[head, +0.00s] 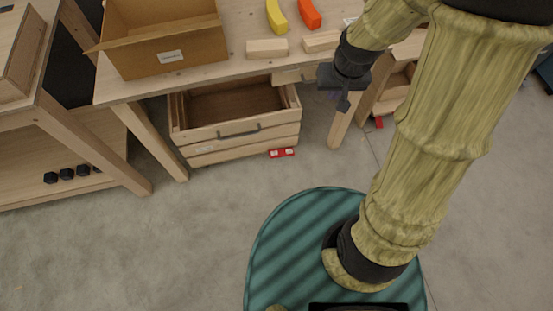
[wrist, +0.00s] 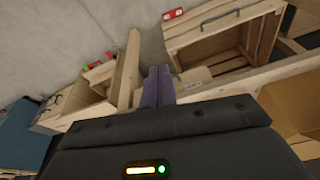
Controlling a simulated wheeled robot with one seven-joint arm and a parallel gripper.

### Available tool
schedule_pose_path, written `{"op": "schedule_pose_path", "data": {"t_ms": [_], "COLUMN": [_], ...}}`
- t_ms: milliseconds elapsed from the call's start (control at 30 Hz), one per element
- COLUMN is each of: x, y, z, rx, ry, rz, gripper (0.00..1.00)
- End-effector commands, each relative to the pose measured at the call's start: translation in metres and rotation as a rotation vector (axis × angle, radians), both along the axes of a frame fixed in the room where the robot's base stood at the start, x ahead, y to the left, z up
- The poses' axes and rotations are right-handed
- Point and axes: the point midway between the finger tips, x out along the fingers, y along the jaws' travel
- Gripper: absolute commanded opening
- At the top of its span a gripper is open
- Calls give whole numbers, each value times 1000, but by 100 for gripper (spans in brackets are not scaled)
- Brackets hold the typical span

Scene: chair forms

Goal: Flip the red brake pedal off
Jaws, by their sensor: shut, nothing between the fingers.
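A red pedal-like piece (head: 281,152) with pale marks sits at the lower front edge of the wooden crate (head: 240,145), near the floor. It also shows in the wrist view (wrist: 173,14), at the top, by the crate's corner. A second small red piece (head: 379,122) shows by another crate to the right; red bits also show at left in the wrist view (wrist: 108,55). I cannot tell which is the brake pedal. My gripper (head: 343,104) is shut and empty, above and right of the first red piece and apart from it. Its purple fingers (wrist: 158,84) meet in the wrist view.
A wooden table (head: 200,82) with a cardboard box (head: 170,60), blocks, a yellow piece and an orange piece stands over the crate. A table leg (head: 340,130) is close to my gripper. Another table stands at left. The concrete floor (head: 215,205) in front is clear.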

Motion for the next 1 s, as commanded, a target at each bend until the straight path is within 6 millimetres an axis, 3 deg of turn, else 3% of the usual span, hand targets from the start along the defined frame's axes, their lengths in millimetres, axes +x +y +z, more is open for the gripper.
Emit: {"op": "schedule_pose_path", "data": {"t_ms": [33, 467, 1000], "x": [8, 67, 127], "y": [4, 36, 81], "z": [-33, -185, -392], "rx": [3, 23, 40], "ry": [2, -10, -23], "rz": [8, 73, 149], "gripper": [0, 0, 0]}}
